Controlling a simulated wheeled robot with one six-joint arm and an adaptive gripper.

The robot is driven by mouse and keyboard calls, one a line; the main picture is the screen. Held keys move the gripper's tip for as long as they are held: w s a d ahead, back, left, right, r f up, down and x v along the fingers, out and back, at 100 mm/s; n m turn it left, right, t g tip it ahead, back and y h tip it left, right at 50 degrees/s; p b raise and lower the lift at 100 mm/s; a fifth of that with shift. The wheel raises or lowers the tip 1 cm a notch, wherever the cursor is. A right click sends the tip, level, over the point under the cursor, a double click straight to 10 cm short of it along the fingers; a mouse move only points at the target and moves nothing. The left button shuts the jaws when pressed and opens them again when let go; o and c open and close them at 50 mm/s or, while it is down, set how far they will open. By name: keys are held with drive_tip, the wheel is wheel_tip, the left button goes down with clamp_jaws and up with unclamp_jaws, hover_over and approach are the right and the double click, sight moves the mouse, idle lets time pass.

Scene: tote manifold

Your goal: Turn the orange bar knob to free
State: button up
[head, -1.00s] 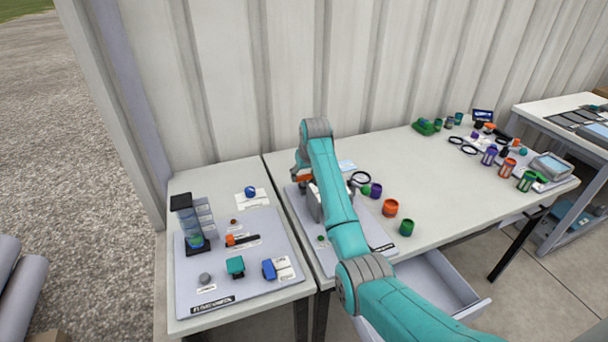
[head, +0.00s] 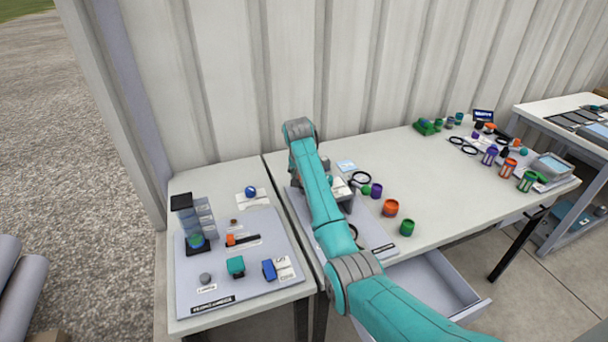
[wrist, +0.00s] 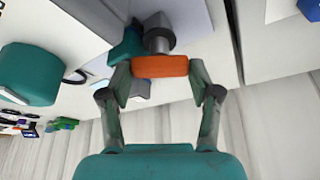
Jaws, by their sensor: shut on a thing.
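The orange bar knob (wrist: 160,66) shows in the wrist view, lying across the picture on a grey stem (wrist: 158,40). My gripper (wrist: 160,72) has one finger at each end of the bar and is shut on it. In the head view my arm hides the knob and the gripper. A grey housing (head: 343,193) shows just right of my arm there. I cannot read any marking of the knob's position.
The left table holds a panel (head: 210,295) with an orange-and-black lever (head: 240,240) and several small parts. An open drawer (head: 440,285) juts out below.

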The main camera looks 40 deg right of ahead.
drive_tip(key=m+g, duration=0.1)
drive_tip(key=m, duration=0.2)
drive_tip(key=m+g+h, duration=0.1)
drive_tip(key=m, duration=0.2)
drive_tip(key=shift+w, duration=0.15)
drive_tip(key=m+g, duration=0.2)
drive_tip(key=m, duration=0.3)
drive_tip(key=shift+w+m, duration=0.1)
drive_tip(key=shift+m, duration=0.3)
drive_tip(key=o, duration=1.1)
drive_tip(key=shift+o, duration=0.2)
drive_tip(key=shift+g, duration=0.3)
drive_tip(key=v, duration=1.2)
